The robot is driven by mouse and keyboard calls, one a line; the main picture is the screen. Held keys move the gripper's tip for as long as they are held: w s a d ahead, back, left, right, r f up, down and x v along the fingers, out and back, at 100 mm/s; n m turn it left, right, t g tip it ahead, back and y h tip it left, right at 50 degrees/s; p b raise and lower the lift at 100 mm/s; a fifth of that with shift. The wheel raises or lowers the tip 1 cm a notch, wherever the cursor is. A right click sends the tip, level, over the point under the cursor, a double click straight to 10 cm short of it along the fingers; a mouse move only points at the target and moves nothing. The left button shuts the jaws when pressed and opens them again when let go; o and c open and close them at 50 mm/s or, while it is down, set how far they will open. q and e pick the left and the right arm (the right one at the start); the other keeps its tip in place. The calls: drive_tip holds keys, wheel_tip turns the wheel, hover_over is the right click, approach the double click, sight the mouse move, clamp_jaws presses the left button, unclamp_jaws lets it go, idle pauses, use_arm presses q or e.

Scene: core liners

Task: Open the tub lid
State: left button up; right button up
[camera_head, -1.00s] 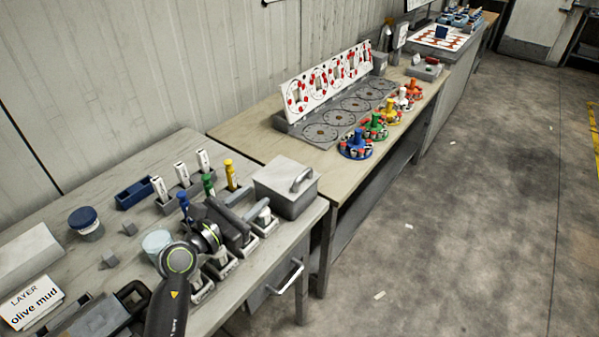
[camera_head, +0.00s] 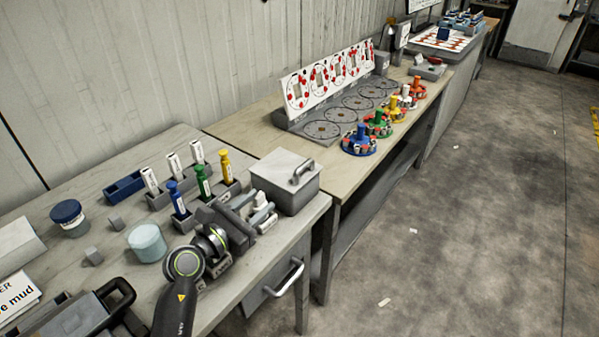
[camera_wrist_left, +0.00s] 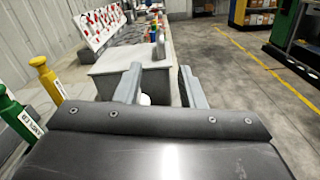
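A grey tub (camera_head: 280,192) stands at the right end of the near bench. Its flat lid (camera_head: 275,167) lies on top, with a dark raised handle (camera_head: 301,172). In the left wrist view, the tub (camera_wrist_left: 112,65) is straight beyond my fingers, with its handle (camera_wrist_left: 160,46) at the lid's right. My left gripper (camera_head: 252,208) is just in front of the tub, low at its front-left side and apart from the handle. My right gripper is out of view.
Blue, green and yellow bottles (camera_head: 202,184) stand in holders left of the gripper. A pale blue jar (camera_head: 146,243) and a blue-lidded jar (camera_head: 69,217) sit farther left. A second bench (camera_head: 252,127) with coloured carousels adjoins behind. Open floor (camera_head: 430,240) is on the right.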

sight(300, 167)
use_arm(q)
drive_tip(key=b+x, duration=0.2)
drive_tip(key=x, duration=0.5)
drive_tip(key=b+x, duration=0.2)
drive_tip(key=x, duration=0.5)
drive_tip(key=shift+w+d+f+b, duration=0.1)
drive_tip(key=shift+f+b, duration=0.15)
drive_tip(key=shift+b, duration=0.1)
drive_tip(key=shift+b+x, duration=0.3)
drive_tip(key=shift+x, duration=0.45)
drive_tip(key=shift+r, duration=0.15)
clamp_jaws()
